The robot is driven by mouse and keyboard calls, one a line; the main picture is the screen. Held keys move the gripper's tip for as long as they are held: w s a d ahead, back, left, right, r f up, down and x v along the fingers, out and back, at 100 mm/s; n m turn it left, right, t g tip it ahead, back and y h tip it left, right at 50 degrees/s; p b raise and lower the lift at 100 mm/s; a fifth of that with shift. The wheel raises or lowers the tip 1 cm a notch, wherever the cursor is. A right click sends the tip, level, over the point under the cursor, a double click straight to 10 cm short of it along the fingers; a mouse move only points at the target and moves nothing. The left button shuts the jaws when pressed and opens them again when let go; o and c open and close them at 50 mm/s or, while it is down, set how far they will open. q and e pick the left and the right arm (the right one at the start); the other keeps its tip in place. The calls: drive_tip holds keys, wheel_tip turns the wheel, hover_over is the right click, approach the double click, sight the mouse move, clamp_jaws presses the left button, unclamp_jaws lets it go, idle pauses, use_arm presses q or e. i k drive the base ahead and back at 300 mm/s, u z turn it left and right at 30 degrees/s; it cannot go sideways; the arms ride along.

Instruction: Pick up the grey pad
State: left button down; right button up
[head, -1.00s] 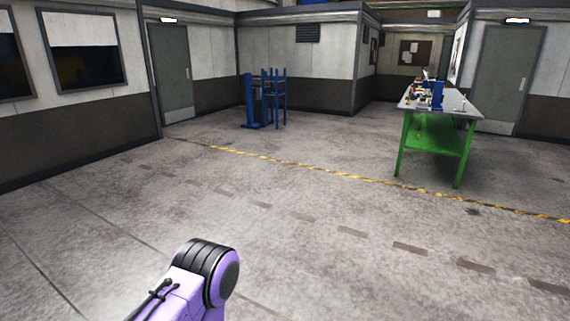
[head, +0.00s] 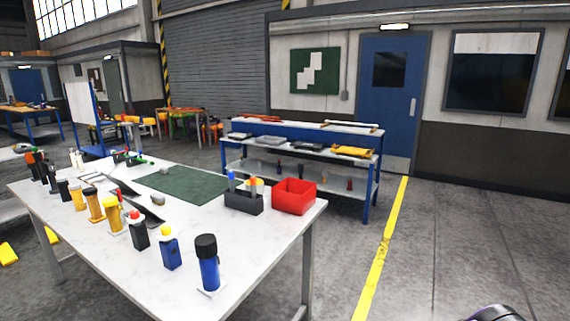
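A flat grey thing (head: 270,140) lies on the blue-framed rack (head: 372,165) in the middle distance, between darker flat things. It may be the grey pad, but it is too small to tell. Neither of my grippers is in view. Only a bit of my own arm shows at the bottom right edge.
A white-topped table (head: 245,232) stands close at the left, with a red bin (head: 293,198), a green mat (head: 185,185) and several bottle-like things. A yellow cloth-like thing (head: 352,151) lies on the rack. A yellow floor line (head: 383,255) runs past; the floor right of it is clear.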

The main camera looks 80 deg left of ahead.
sight(164, 171)
drive_tip(key=u, duration=1.95)
drive_tip(key=i, duration=5.7)
drive_tip(key=u, duration=2.5)
drive_tip(key=i, duration=5.7)
